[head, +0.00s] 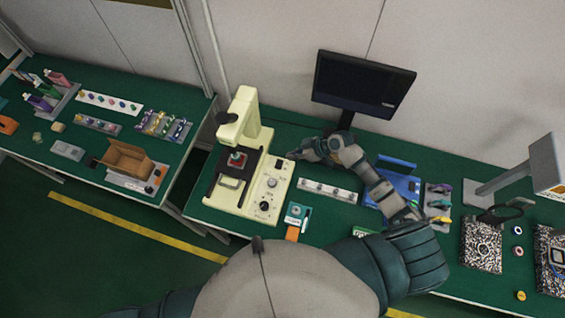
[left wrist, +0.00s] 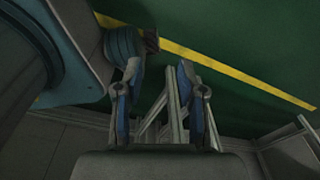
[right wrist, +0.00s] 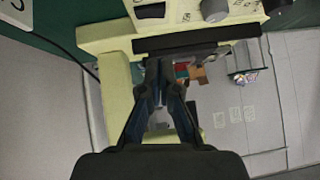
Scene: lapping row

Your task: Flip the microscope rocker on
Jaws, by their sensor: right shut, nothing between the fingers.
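The cream microscope (head: 247,125) stands on the green bench in the head view, a dark stage at its middle. Its front panel carries a small dark rocker (head: 279,164), and knobs below it. The rocker (right wrist: 150,11) also shows at the top of the right wrist view, beside a grey knob (right wrist: 213,8). I cannot tell which way it is tipped. My right gripper (head: 294,155) is shut and empty, close beside the panel's upper right edge; contact is unclear. My left gripper (left wrist: 158,68) is open and empty over the floor, outside the head view.
A monitor (head: 361,82) stands behind my right forearm. A strip of small round pieces (head: 327,190) and a teal-and-orange item (head: 295,218) lie right of the microscope. A blue tray (head: 402,187) lies under my right arm. A second bench with a cardboard box (head: 128,158) is left.

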